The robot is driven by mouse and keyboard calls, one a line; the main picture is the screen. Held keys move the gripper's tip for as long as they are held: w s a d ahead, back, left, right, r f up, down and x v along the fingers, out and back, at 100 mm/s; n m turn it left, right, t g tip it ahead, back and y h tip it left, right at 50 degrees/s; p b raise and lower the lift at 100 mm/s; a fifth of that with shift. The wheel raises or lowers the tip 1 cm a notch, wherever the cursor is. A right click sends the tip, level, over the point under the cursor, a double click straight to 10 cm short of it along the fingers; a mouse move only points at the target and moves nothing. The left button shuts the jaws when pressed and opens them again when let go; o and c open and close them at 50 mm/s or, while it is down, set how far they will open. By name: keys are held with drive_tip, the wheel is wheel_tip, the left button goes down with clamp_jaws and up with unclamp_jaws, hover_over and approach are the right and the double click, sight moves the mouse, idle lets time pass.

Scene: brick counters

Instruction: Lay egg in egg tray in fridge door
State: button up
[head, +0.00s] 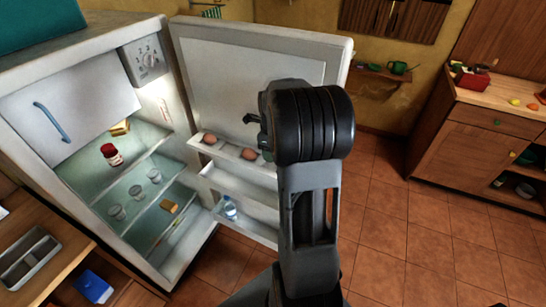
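The fridge door (250,65) stands wide open. Its upper shelf, the egg tray (228,149), runs along the inside of the door. A brown egg (210,139) lies at the left of this tray. A second brown egg (248,154) lies further right in it, close to my arm in the picture. My gripper (252,119) shows only as a small dark part left of my black wrist, above the tray in the picture. My wrist hides the rest of it, so I cannot see its opening or anything in it. The right end of the tray is hidden behind my arm.
The open fridge (75,105) holds a red-capped jar (111,155), several glasses and small yellow packs. A bottle (229,208) stands on the lower door shelf. A wooden counter (480,125) is at right. The tiled floor (400,220) between is clear.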

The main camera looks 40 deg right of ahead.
drive_tip(key=f, duration=0.3)
drive_tip(key=shift+d+f, duration=0.2)
drive_tip(key=shift+d, duration=0.05)
drive_tip(key=shift+f, duration=0.1)
drive_tip(key=shift+f, duration=0.45)
drive_tip(key=shift+s+a+f+b, duration=0.1)
drive_tip(key=shift+f+b, duration=0.1)
drive_tip(key=shift+b, duration=0.1)
